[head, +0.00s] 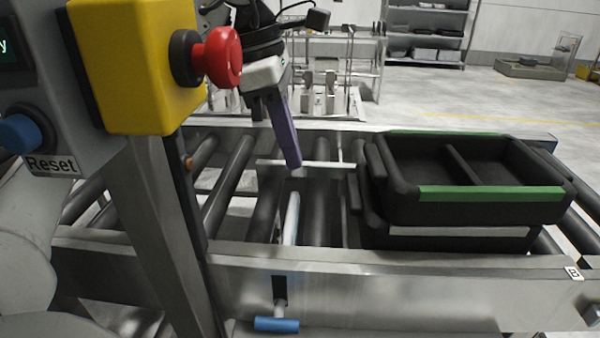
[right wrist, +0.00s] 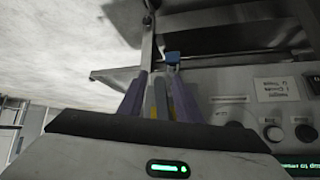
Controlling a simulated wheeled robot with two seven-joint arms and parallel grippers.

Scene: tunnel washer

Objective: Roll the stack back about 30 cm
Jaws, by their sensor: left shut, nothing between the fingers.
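A stack of black crates (head: 460,207) sits on the roller conveyor (head: 400,268), right of centre in the head view. The top tray has green rims (head: 490,193) and a divider inside. My left gripper (head: 293,165) comes down from above, left of the stack. Its purple fingers are together and empty, above the rollers and clear of the crates. In the right wrist view, my right gripper (right wrist: 155,75) shows two purple fingers apart, with a gap between them. The stack is not recognisable there.
A yellow box (head: 135,65) with a red button and a panel with a blue knob (head: 18,133) stand close at the left. A blue-handled lever (head: 277,324) sticks out at the conveyor's front. Bare rollers lie left of the stack. A shelf (head: 425,30) stands far back.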

